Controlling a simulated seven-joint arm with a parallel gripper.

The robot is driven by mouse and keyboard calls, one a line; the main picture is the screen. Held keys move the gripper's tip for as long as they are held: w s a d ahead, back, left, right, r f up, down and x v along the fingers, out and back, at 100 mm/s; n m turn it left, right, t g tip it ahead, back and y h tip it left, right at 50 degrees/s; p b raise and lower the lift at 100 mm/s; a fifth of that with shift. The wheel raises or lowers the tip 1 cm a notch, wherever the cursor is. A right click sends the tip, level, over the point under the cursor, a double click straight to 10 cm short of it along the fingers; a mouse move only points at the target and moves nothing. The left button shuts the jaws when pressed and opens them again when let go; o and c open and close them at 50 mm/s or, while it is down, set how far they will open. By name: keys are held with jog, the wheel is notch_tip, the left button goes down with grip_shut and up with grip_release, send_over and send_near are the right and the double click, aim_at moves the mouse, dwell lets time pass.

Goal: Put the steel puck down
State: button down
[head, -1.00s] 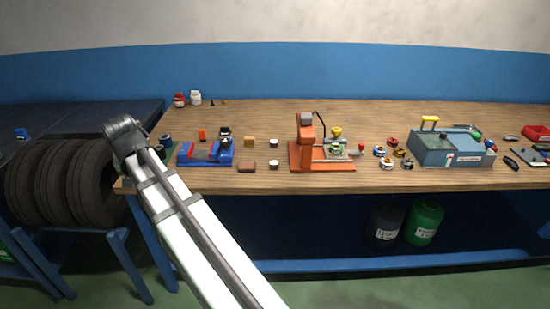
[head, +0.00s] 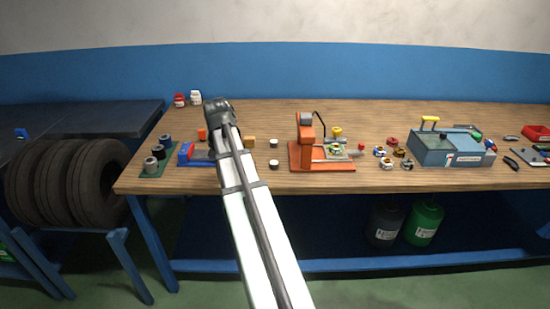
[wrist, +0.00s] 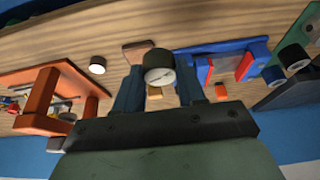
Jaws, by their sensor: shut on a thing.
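The steel puck (wrist: 159,72), a short cylinder with a pale grey face and dark side, sits between the fingertips of my gripper (wrist: 158,82) in the wrist view. My gripper is shut on it. In the head view my gripper (head: 220,112) is above the bench, over the right part of the blue fixture with red jaws (head: 186,153); the puck is hidden there. The fixture also shows in the wrist view (wrist: 232,62), beside the puck in the picture. I cannot tell the puck's height above the bench.
Two pale-topped pucks (head: 273,143) stand on the wooden bench (head: 235,183), right of my arm. An orange press (head: 307,150) stands further right. A green mat (head: 147,174) with dark cylinders lies at the left end. Bare wood lies between the pucks and the press.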

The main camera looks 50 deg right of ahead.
jog(key=s+d+f+m, duration=0.1)
jog(key=d, duration=0.8)
jog(key=s+d+f+m, duration=0.1)
jog(key=s+d+m, duration=0.1)
jog(key=d, duration=0.7)
jog(key=m+g+h, duration=0.1)
jog(key=m+g, duration=0.1)
send_over(276, 156)
jog(key=a, duration=0.1)
jog(key=shift+s+a+f, duration=0.1)
jog(key=shift+f, duration=2.2)
jog(key=shift+s+a+f, duration=0.1)
jog(key=shift+f, duration=2.2)
jog(key=shift+f, duration=0.15)
jog(key=c, duration=0.7)
grip_release()
jog(key=shift+o, duration=0.2)
jog(key=v, duration=1.2)
